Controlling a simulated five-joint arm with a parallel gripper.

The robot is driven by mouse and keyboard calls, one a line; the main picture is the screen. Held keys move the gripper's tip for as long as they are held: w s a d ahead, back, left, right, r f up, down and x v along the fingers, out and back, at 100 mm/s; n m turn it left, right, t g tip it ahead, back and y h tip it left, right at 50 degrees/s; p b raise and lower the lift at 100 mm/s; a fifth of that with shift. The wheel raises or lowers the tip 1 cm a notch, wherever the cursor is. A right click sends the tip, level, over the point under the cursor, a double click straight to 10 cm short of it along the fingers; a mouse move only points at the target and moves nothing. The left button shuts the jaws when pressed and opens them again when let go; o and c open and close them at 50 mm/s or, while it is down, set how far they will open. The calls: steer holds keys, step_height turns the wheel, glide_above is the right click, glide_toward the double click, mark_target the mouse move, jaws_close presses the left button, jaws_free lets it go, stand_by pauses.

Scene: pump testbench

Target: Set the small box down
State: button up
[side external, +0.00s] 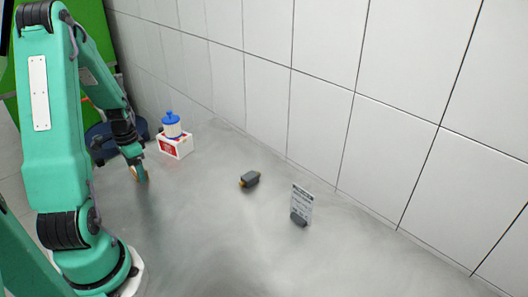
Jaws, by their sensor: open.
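A small white box with a red front (174,148) rests on the grey table (215,235) at the back left. A white container with a blue top (172,124) shows directly above it; whether it stands on the box or behind it I cannot tell. My gripper (139,174) points down close to the tabletop, a little left of and nearer than the box, apart from it. It is open, and I see nothing held in it. Its fingers are small in this view.
A small dark grey block with orange-yellow ends (250,179) lies mid-table. A printed card in a dark stand (301,205) stands to its right. A tiled wall (330,100) bounds the back. A dark blue round object (103,140) lies behind my arm. The front of the table is clear.

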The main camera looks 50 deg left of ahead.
step_height(320, 180, up, 12)
steer(key=shift+r, duration=0.15)
stand_by(0.7)
stand_by(0.5)
steer(key=w+d+r+t+y, duration=0.1)
steer(key=w+d+r, duration=0.4)
steer(key=d, duration=0.4)
steer(key=s+d+r+t, duration=0.1)
steer(key=d+r, duration=0.1)
steer(key=d, duration=0.5)
steer(key=s+d+r+t, duration=0.1)
steer(key=d+r+t, duration=0.1)
steer(key=d, duration=0.5)
steer(key=s+d+r+t+h, duration=0.1)
steer(key=d+r, duration=0.1)
steer(key=d, duration=0.6)
steer(key=shift+s+r+t, duration=0.3)
